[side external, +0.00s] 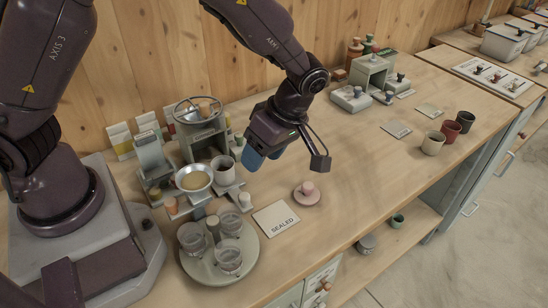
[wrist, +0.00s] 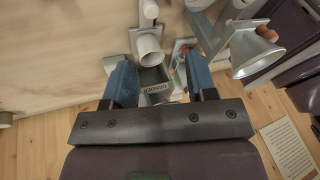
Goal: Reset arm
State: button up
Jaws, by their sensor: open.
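My gripper (side external: 263,157) hangs above the wooden bench in the side view, left of the middle, beside the feed mixer station (side external: 200,137). Its two blue fingers are apart, with nothing seen held between them. In the wrist view my gripper (wrist: 160,76) also shows as two spread blue fingers. A grey box with a label (wrist: 157,88) and a pale cup (wrist: 150,52) appear beyond the gap between them. A metal bowl (side external: 194,179) with yellowish contents and a cup with dark contents (side external: 222,170) stand at the station.
A round tray (side external: 245,255) holds several glass jars. A SEALED card (side external: 277,219) and a pink lidded piece (side external: 308,195) lie on the bench. Three cups, including a red one (side external: 451,131), stand at the right. The middle of the bench is clear. A wooden wall (side external: 160,60) closes the back.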

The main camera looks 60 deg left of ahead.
jog(key=s+a+r+m+t+h, duration=0.1)
jog(key=s+a+r+m+t, duration=0.2)
jog(key=s+r+m, duration=0.3)
jog(key=s+a+r+m+t+h, duration=0.1)
jog(key=s+a+r+m+t, duration=0.3)
jog(key=r+m, duration=1)
jog(key=s+m+t, duration=0.1)
jog(key=s+t, duration=0.1)
jog(key=s, duration=0.1)
jog(key=shift+r+h, duration=0.35)
jog(key=shift+h, duration=0.05)
